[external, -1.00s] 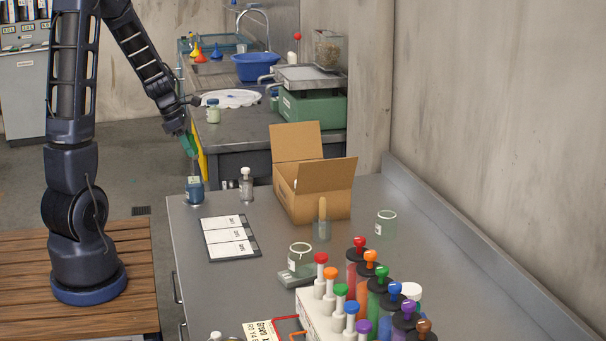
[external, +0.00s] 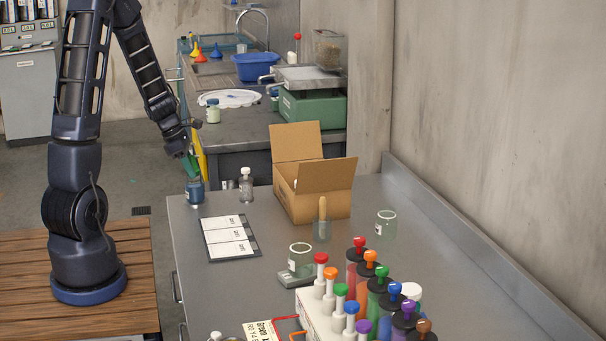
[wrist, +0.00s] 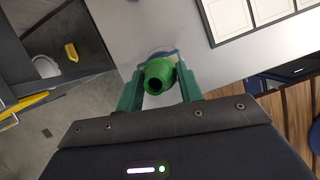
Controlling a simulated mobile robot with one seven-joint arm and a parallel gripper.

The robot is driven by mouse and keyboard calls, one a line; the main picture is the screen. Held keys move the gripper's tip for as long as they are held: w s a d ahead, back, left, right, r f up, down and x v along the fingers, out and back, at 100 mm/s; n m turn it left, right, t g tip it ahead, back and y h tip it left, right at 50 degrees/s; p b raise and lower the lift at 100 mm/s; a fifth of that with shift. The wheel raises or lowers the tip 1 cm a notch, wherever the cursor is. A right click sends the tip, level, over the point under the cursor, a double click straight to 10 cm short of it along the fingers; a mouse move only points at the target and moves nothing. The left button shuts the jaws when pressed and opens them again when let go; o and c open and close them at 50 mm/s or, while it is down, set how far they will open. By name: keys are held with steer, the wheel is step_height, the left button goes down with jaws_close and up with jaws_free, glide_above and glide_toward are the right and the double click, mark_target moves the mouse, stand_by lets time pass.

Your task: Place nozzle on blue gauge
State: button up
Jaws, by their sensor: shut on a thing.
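The green nozzle (wrist: 158,76), a short tapered piece with a dark round opening, is held between the green fingers of my gripper (wrist: 160,88) in the wrist view. In the external view my gripper (external: 191,163) points down just above the blue gauge (external: 195,191), a small dark blue jar-like piece with a light label at the table's far left corner. In the wrist view, a bluish rim (wrist: 162,53) shows behind the nozzle, mostly hidden by it. I cannot tell whether nozzle and gauge touch.
A small clear bottle with a white cap (external: 246,185) stands just right of the gauge. A dark board with white cards (external: 230,238) lies in front. An open cardboard box (external: 323,203) stands farther right. The table's left edge is close to the gauge.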

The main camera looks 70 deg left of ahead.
steer(key=o, duration=1)
steer(key=d+v, duration=0.1)
steer(key=v, duration=1.1)
steer(key=w+d+r+m, duration=0.3)
steer(key=d+r+m, duration=0.1)
steer(key=d+m, duration=0.5)
steer(key=w+d+r+m, duration=0.3)
steer(key=d+r+m, duration=0.25)
steer(key=d, duration=0.55)
steer(key=s+d+r+m, duration=0.1)
steer(key=s+d+m, duration=0.2)
steer(key=d+m, duration=0.3)
steer(key=s+d+r+m, duration=0.1)
steer(key=s+d+m, duration=0.1)
steer(key=d+m, duration=0.4)
steer(key=s+d+r+m, duration=0.2)
steer(key=s+d+m, duration=0.1)
steer(key=d+m, duration=0.3)
steer(key=shift+s+m+y, duration=0.35)
steer(key=shift+m+y, duration=0.05)
steer(key=shift+m, duration=0.25)
